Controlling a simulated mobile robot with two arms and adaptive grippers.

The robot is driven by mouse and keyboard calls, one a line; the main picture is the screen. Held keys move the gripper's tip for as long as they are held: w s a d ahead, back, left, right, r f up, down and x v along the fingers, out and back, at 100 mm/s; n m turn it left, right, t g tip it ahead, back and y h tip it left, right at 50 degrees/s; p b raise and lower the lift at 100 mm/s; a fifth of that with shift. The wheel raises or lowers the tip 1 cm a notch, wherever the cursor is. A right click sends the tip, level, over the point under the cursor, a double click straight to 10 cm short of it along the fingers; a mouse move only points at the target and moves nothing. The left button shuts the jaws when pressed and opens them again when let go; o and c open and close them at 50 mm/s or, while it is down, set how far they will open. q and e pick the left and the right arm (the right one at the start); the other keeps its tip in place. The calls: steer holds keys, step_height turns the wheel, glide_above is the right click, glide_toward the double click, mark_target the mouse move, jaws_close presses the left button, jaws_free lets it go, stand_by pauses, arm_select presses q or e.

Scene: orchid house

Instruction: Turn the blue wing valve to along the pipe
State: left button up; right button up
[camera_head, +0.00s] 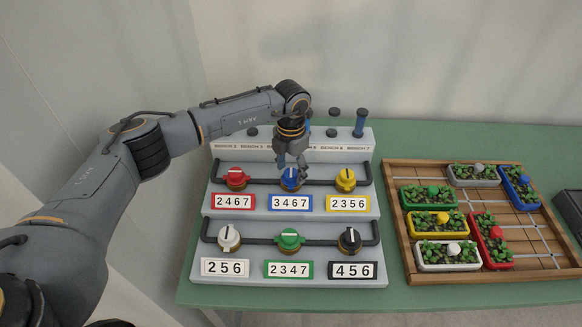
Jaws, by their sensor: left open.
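The blue wing valve (290,181) sits in the middle of the upper dark pipe (318,182) on the grey stepped panel. The blue label "3467" (290,203) is below it. My left gripper (293,172) points down right at the blue valve, with its fingers open. The fingers cover part of the valve, so I cannot tell which way its wing lies or whether they touch it. My right gripper is not in view.
A red valve (236,178) and a yellow valve (345,180) flank the blue one. White (229,238), green (289,239) and black (349,240) valves sit on the lower pipe. A wooden tray (405,232) of seedling boxes stands right on the green table (300,297).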

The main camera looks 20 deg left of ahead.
arm_select(q)
steer(key=c, duration=1.2)
steer(key=shift+n, duration=0.3)
steer(key=n+b, duration=0.1)
steer(key=n, duration=0.2)
steer(key=n+b, duration=0.1)
steer(key=n, duration=0.8)
steer(key=shift+n+b, duration=0.3)
steer(key=shift+b, duration=0.05)
steer(key=n, duration=0.4)
steer(key=shift+n, duration=0.3)
